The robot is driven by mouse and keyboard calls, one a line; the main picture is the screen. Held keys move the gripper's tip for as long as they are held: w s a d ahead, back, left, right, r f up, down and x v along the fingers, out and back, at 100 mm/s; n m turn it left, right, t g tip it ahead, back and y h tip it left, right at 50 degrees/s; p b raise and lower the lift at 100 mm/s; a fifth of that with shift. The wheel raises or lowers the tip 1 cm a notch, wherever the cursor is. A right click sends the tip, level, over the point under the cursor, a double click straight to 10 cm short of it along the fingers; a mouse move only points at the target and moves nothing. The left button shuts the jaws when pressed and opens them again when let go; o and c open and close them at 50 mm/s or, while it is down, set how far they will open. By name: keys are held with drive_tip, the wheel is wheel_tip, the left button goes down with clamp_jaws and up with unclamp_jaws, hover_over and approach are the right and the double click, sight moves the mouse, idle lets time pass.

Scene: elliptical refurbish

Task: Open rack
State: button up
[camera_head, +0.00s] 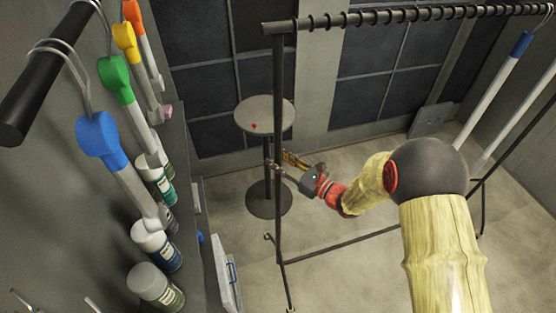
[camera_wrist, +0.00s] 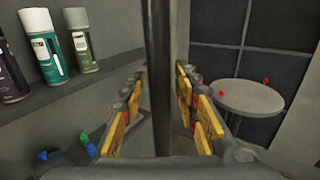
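A black metal rack frame stands across the head view. Its upright post (camera_head: 278,200) runs down from a ringed top bar (camera_head: 400,15) to the floor. My gripper (camera_head: 287,161) reaches from the right to the post at about mid height. In the wrist view, the dark post (camera_wrist: 160,80) stands upright between the yellow-padded fingers of my gripper (camera_wrist: 158,112). The fingers are spread, with a gap on each side of the post. I cannot tell how deep the post sits between them.
A small round table (camera_head: 265,115) with red bits on it stands just behind the post. Spray cans (camera_head: 155,285) line a shelf on the left, under hanging coloured-handled tools (camera_head: 118,85). A pale panel with a blue handle (camera_head: 228,275) is low at left.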

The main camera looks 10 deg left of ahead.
drive_tip(key=c, duration=0.6)
clamp_jaws()
